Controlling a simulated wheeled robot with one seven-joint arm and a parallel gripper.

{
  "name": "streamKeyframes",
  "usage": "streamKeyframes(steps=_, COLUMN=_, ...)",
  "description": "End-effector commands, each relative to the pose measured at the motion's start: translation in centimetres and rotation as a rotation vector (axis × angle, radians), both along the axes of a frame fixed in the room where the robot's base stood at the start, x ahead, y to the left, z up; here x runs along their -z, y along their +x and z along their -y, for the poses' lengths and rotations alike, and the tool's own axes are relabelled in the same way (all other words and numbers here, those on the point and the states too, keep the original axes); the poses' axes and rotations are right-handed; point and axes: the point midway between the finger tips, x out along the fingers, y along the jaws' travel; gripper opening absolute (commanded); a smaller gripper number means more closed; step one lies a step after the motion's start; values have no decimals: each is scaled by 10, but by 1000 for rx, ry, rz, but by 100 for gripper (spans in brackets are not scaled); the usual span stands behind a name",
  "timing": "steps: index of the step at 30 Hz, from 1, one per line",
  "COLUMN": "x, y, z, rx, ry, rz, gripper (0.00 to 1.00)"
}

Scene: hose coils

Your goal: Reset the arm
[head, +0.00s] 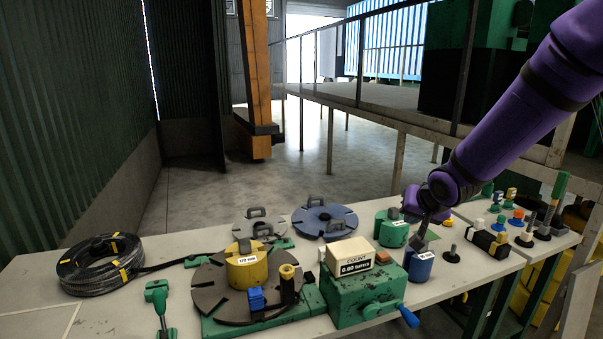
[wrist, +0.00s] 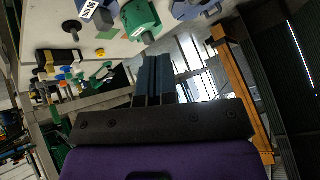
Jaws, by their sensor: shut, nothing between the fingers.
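My purple arm comes in from the upper right in the head view. My gripper (head: 418,242) points down and its tips appear just above or behind a blue cylinder (head: 420,267) with a white label; I cannot tell whether they touch it. In the wrist view my gripper (wrist: 153,62) shows two dark fingers side by side, shut, with nothing between them. In that view the green cylinder (wrist: 140,18) is beyond the fingertips, up and to the left, and the blue labelled cylinder (wrist: 97,10) is left of it.
A green counter box (head: 365,292) with a blue crank handle stands left of the blue cylinder. Left of it are a dark slotted disc (head: 208,292) with a yellow hub (head: 246,268) and a black hose coil (head: 100,262). Small knobs and pegs crowd the right end of the bench.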

Motion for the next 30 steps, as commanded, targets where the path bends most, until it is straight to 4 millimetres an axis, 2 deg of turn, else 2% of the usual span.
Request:
streamKeyframes(steps=1, x=-16, y=-11, z=4, rx=2, ry=-35, rz=1, gripper=0)
streamKeyframes(steps=6, x=-57, y=-52, z=17, rx=5, ry=-140, rz=-27, gripper=0)
streamKeyframes(steps=15, x=-113, y=-137, z=33, rx=-8, ry=-251, rz=-93, gripper=0)
streamKeyframes(steps=22, x=-141, y=-210, z=36, rx=-53, ry=-279, rz=-150, gripper=0)
streamKeyframes(steps=30, x=-154, y=-291, z=33, rx=-147, ry=-265, rz=-205, gripper=0)
